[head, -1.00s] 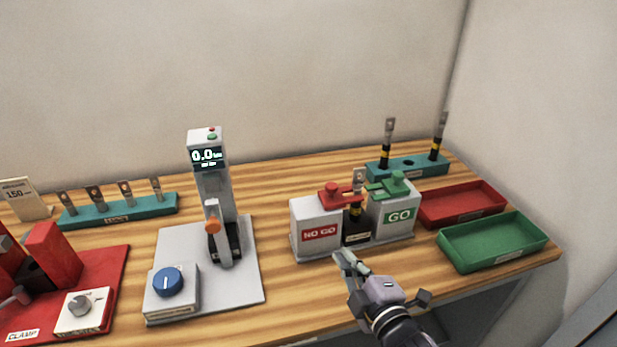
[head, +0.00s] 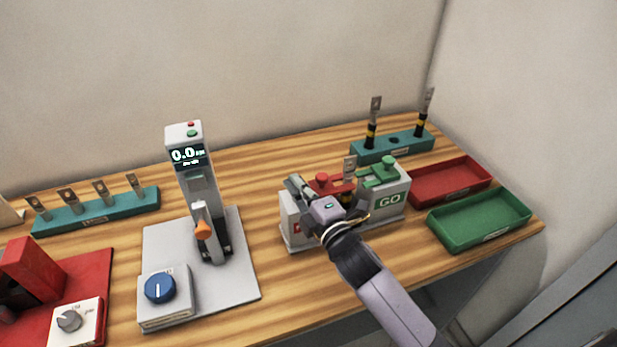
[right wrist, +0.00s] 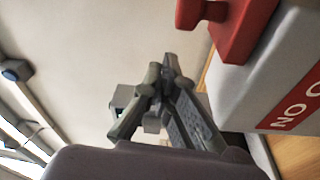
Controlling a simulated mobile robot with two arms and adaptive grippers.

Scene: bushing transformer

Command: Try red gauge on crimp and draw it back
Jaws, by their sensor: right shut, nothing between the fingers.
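The red gauge (head: 322,180), with a round knob, rests on the NO GO block (head: 289,203). Both also show in the right wrist view, the red gauge (right wrist: 245,28) above the white NO GO block (right wrist: 262,85). The crimp (head: 348,170), a metal lug above a black and yellow sleeve, stands upright between the NO GO and GO blocks; its lower part is partly hidden. I cannot tell whether the red gauge touches it. My right gripper (head: 293,186) is shut and empty, at the left of the red gauge and apart from it. Its fingertips (right wrist: 165,72) meet in the right wrist view. My left gripper is not in view.
The green gauge (head: 380,175) sits on the GO block (head: 391,200). A red tray (head: 484,180) and a green tray (head: 520,212) lie to the right. A teal rack (head: 420,146) stands behind. A press with a display (head: 187,156) stands to the left.

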